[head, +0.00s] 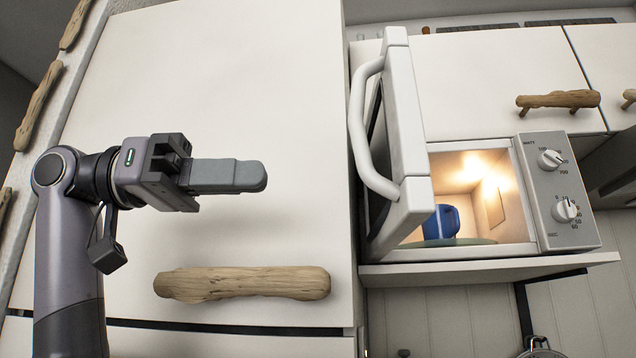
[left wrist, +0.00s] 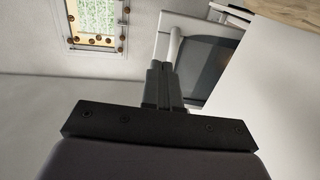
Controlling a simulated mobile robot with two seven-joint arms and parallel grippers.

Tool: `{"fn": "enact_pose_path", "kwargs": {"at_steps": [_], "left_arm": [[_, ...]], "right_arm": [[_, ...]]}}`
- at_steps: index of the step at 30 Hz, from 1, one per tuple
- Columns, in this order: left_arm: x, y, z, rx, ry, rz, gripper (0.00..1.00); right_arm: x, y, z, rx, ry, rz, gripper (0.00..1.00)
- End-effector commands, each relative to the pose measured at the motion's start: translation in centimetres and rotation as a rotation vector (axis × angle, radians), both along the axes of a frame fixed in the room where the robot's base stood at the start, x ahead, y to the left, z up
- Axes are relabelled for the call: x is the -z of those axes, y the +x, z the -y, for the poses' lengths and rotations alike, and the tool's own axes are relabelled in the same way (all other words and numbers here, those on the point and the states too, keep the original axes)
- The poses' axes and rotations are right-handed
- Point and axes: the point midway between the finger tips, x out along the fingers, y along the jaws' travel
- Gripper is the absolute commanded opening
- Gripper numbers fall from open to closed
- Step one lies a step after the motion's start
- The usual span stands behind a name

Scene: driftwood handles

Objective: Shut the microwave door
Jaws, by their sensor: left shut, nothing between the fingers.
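The white microwave (head: 520,190) stands on a shelf, lit inside, with its door (head: 409,130) wide open and swung out toward me. The door has a curved white handle (head: 362,120) on its left. A blue mug (head: 441,222) sits inside on the turntable. My left gripper (head: 262,176) is shut and empty, to the left of the door and apart from it, in front of a white cabinet panel. In the left wrist view the shut fingers (left wrist: 162,82) point toward the microwave door (left wrist: 208,65), whose dark window shows behind them. My right gripper is not in view.
A tall white cabinet door (head: 250,90) with a driftwood handle (head: 243,283) fills the left and middle. The shelf (head: 480,268) under the microwave juts out. Another driftwood handle (head: 558,100) is above the microwave. Free room lies between my left gripper and the microwave door.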

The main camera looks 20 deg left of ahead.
Motion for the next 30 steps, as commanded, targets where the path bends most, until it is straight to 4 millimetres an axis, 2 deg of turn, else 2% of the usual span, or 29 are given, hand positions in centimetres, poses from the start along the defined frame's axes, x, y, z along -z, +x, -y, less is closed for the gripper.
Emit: {"fn": "enact_pose_path", "kwargs": {"at_steps": [18,24,30], "left_arm": [[-0.1,4.6,10.6,0.003,0.002,-0.003,0.00],[0.0,5.4,12.1,0.000,0.001,-0.001,0.00],[0.1,5.5,12.4,0.000,0.001,0.000,0.00]], "right_arm": [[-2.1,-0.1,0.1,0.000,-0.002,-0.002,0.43],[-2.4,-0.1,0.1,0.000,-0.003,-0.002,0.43],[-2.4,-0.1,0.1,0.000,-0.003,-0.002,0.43]]}}
